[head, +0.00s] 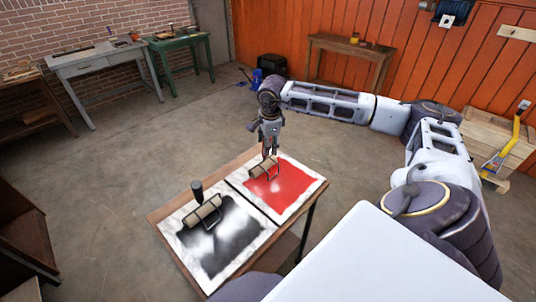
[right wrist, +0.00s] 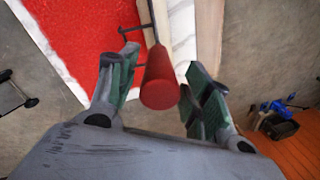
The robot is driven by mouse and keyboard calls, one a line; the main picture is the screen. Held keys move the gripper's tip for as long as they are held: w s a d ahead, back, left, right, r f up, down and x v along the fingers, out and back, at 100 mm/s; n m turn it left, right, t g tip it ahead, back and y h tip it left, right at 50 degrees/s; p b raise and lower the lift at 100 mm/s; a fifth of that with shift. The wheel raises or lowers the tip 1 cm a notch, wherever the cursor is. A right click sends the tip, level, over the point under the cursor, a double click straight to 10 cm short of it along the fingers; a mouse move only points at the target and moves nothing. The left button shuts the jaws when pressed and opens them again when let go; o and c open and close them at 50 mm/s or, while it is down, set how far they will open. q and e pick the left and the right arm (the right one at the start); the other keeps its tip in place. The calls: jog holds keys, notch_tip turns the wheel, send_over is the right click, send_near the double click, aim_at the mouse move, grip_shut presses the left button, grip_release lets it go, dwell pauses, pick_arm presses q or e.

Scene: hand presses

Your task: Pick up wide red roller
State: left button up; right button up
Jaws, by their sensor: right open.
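The red roller (head: 264,168) rests on the marble slab with red paint (head: 290,192), on the small wooden table. Its drum looks tan and its wire frame is dark. Its upright red handle (right wrist: 160,80) shows large in the right wrist view. My right gripper (head: 268,138) is directly above the roller, pointing down. In the right wrist view the gripper (right wrist: 161,84) is open, with one finger on each side of the handle; I cannot tell whether either finger touches it. The drum is mostly out of the wrist view. My left gripper is not in view.
A second roller (head: 203,211) with a black handle lies on the neighbouring slab with black paint (head: 238,262). The wooden table's edge (head: 166,235) borders both slabs. A blue-and-black object (right wrist: 279,118) lies on the floor. The floor left of the table is clear.

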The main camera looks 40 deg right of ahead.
aim_at(269, 158)
notch_tip(269, 158, down, 3)
jog(key=shift+w+a+r+p, duration=0.1)
jog(key=shift+w+a+p, duration=0.05)
jog(key=shift+p, duration=0.2)
jog(key=shift+w+f, duration=0.1)
jog(key=shift+f, duration=0.65)
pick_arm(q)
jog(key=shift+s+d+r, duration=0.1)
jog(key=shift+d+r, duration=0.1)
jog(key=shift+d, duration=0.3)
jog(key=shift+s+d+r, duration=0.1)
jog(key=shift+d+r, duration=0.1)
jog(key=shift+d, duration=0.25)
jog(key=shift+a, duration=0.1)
pick_arm(e)
jog(key=c, duration=0.7)
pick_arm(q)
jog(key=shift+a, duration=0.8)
pick_arm(e)
jog(key=c, duration=0.4)
